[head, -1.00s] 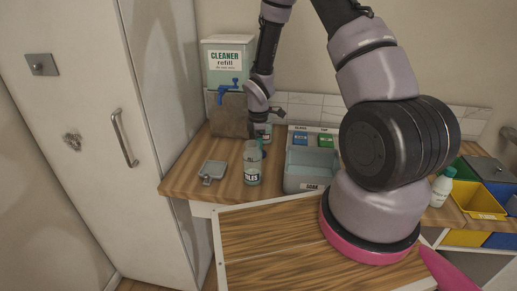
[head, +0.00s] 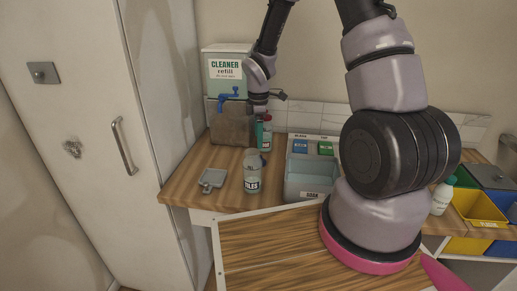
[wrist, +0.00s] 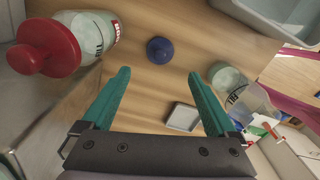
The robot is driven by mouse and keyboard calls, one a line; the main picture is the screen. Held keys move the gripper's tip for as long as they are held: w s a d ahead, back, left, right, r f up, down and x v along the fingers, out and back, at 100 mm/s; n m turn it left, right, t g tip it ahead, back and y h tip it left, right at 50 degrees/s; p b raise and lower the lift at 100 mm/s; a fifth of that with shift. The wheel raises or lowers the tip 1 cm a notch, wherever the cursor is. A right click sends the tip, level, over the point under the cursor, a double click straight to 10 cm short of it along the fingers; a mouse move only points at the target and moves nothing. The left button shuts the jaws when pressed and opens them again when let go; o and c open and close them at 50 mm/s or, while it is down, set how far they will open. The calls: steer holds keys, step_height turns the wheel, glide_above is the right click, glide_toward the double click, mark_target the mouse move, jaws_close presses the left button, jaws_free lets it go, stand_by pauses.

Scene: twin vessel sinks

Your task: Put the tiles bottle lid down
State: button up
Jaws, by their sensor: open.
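The clear tiles bottle (head: 252,178) stands upright on the wooden counter with no lid visible on it. It also shows at the right of the wrist view (wrist: 248,104). A round dark blue lid (wrist: 160,50) lies on the counter in the wrist view, apart from the bottle. In the head view only a small blue part shows behind the bottle. My gripper (head: 260,126) is above the counter behind the bottle. Its teal fingers (wrist: 158,88) are spread and empty, with the lid beyond and between their tips.
A red-capped bottle (head: 267,134) stands behind my gripper and shows large at the left of the wrist view (wrist: 75,45). A grey tray (head: 212,179) lies left of the tiles bottle. A grey basin (head: 308,183) stands to its right. The cleaner refill tank (head: 226,70) is behind.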

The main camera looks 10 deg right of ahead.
steer(key=s+d+r+m+t, duration=0.1)
steer(key=s+d+r+m, duration=0.15)
steer(key=r, duration=0.55)
steer(key=s+d+r+m+t, duration=0.15)
steer(key=r+m, duration=0.25)
steer(key=r, duration=0.4)
steer(key=s+d+r+m+t, duration=0.1)
steer(key=s+r+m, duration=0.2)
steer(key=r, duration=0.5)
steer(key=s+d+r+m+t+y, duration=0.1)
steer(key=s+r+m+t+y, duration=0.1)
steer(key=s+r+m, duration=0.9)
steer(key=s+t, duration=0.1)
steer(key=s, duration=0.3)
steer(key=shift+t, duration=0.35)
